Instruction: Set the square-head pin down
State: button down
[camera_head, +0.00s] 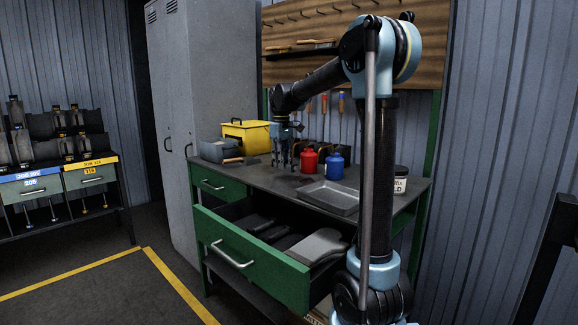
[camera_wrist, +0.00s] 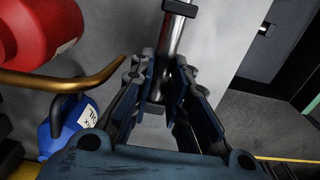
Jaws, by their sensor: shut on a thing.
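The square-head pin (camera_wrist: 173,38) shows in the wrist view as a shiny metal shaft running up to the top edge, with a dark collar near the top. My gripper (camera_wrist: 168,75) is shut on it, with a finger on each side. A small grey block-like end shows between the fingers; I cannot tell if it is the square head. In the head view my gripper (camera_head: 285,158) hangs over the grey top of the green workbench (camera_head: 270,184), left of the red canister. The pin is too small to make out there, and I cannot tell whether it touches the bench.
A red canister (camera_head: 308,161) and a blue canister (camera_head: 335,166) stand right of my gripper. A grey tray (camera_head: 329,196) lies in front of them. A yellow box (camera_head: 246,136) and a grey bin (camera_head: 219,149) stand at the left.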

jog(key=w+d, duration=0.2)
jog(key=shift+w+d+f, duration=0.35)
jog(key=shift+f, duration=0.4)
jog(key=shift+s+f, duration=0.1)
jog(key=shift+f, duration=0.45)
jog(key=c, duration=1.5)
grip_release()
jog(key=shift+c, duration=0.2)
notch_tip(320, 180, up, 13)
